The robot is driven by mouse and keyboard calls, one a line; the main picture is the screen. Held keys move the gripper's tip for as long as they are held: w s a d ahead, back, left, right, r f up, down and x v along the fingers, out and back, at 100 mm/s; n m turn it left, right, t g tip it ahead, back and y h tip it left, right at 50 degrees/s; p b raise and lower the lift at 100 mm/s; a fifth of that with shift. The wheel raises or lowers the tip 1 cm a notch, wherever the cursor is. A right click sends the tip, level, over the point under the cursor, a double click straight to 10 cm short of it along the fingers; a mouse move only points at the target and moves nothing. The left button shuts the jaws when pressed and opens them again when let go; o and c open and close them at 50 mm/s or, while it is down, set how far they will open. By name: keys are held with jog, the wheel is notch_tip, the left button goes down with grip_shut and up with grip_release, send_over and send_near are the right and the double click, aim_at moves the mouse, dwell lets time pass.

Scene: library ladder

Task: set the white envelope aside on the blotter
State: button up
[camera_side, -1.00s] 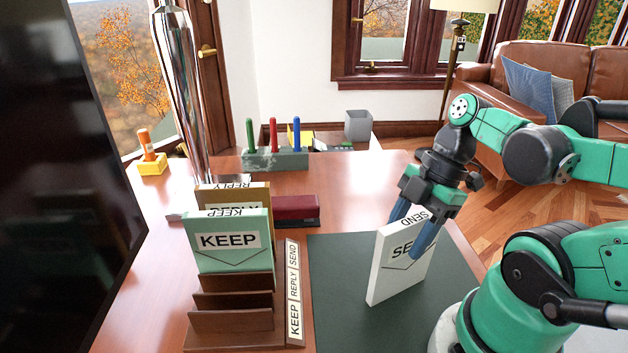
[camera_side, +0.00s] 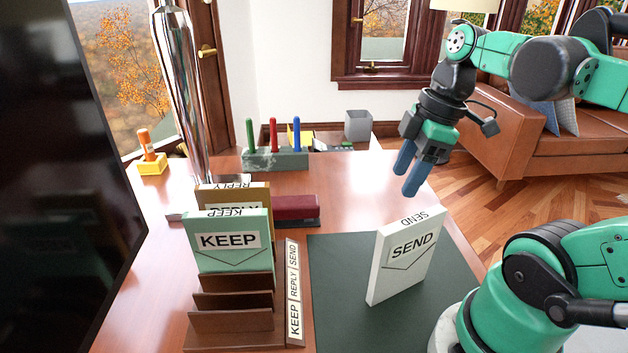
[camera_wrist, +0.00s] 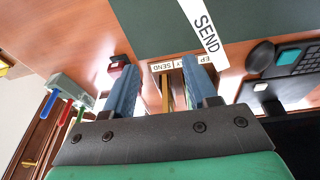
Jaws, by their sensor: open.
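The white envelope (camera_side: 404,262), marked SEND, stands upright on the dark green blotter (camera_side: 345,318) in the side view. Its white top edge with SEND also shows in the wrist view (camera_wrist: 203,27). My gripper (camera_side: 407,178) is open and empty, above and apart from the envelope. In the wrist view its two blue fingers (camera_wrist: 163,95) are spread with nothing between them.
A wooden sorter (camera_side: 232,320) left of the blotter holds a green KEEP envelope (camera_side: 228,258) and a tan REPLY envelope (camera_side: 262,195). Behind are a dark red stapler-like object (camera_side: 296,208) and a pen stand (camera_side: 275,159). A dark screen (camera_side: 60,180) edges the left.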

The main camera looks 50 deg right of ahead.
jog(key=w+a+f+m+t+h, duration=0.1)
jog(key=w+a+f+m+t, duration=0.2)
jog(key=w+a+m, duration=0.4)
jog(key=shift+w+f+m+t, duration=0.3)
jog(key=shift+m+t, duration=0.4)
jog(key=shift+t, duration=0.2)
